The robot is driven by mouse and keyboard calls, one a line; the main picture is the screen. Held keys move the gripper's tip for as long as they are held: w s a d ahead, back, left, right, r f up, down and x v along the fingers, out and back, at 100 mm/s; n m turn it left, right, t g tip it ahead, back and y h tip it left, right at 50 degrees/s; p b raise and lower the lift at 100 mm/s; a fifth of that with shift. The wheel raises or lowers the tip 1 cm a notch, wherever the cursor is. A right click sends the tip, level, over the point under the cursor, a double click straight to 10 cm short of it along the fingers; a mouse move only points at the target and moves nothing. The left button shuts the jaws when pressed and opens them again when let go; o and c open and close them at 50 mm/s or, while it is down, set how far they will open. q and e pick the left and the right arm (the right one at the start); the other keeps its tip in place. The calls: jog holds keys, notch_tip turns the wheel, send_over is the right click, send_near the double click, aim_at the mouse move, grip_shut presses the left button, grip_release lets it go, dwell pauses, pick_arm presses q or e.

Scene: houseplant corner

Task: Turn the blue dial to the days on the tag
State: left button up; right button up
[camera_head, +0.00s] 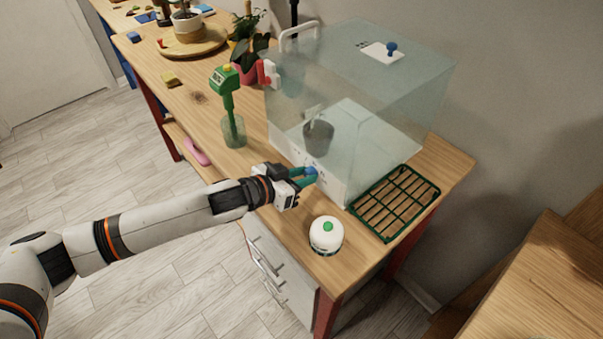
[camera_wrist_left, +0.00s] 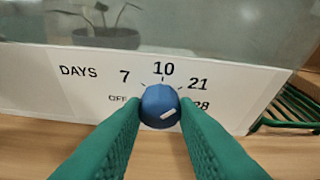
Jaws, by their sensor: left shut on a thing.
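The blue dial (camera_head: 311,171) sits on the white front panel of a clear box (camera_head: 350,75). In the left wrist view the dial (camera_wrist_left: 159,104) has a short white mark on its lower right part, on the side of the 28. The panel (camera_wrist_left: 85,80) reads DAYS, with OFF, 7, 10, 21 and 28 around the dial. My left gripper (camera_head: 303,177) has its green fingers shut on the dial, one on each side. A small pale tag (camera_head: 313,112) stands by the grey pot (camera_head: 318,135) inside the box; its writing is too small to read. My right gripper is out of view.
A white jar with a green knob (camera_head: 326,235) stands near the table's front edge. A green rack (camera_head: 395,203) lies right of the box.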

pick_arm(q)
jog(key=shift+m+t+y+p, duration=0.4)
jog(key=shift+m+y, duration=0.1)
jog(key=shift+m, duration=0.3)
jog(key=shift+d, duration=0.1)
jog(key=shift+s+m+t+y, duration=0.15)
jog(key=shift+m+t+y, duration=0.25)
jog(key=shift+m, duration=0.6)
jog(key=shift+d+m+t, duration=0.1)
jog(key=shift+m+t, duration=0.3)
jog(key=shift+f+m+t, duration=0.1)
jog(key=shift+m+t, duration=0.2)
jog(key=shift+m, duration=0.2)
jog(key=shift+s+m+t+y+b, duration=0.1)
jog(key=shift+m+t+y+b, duration=0.4)
jog(key=shift+m, duration=0.6)
dwell(0.3)
jog(key=o, duration=1)
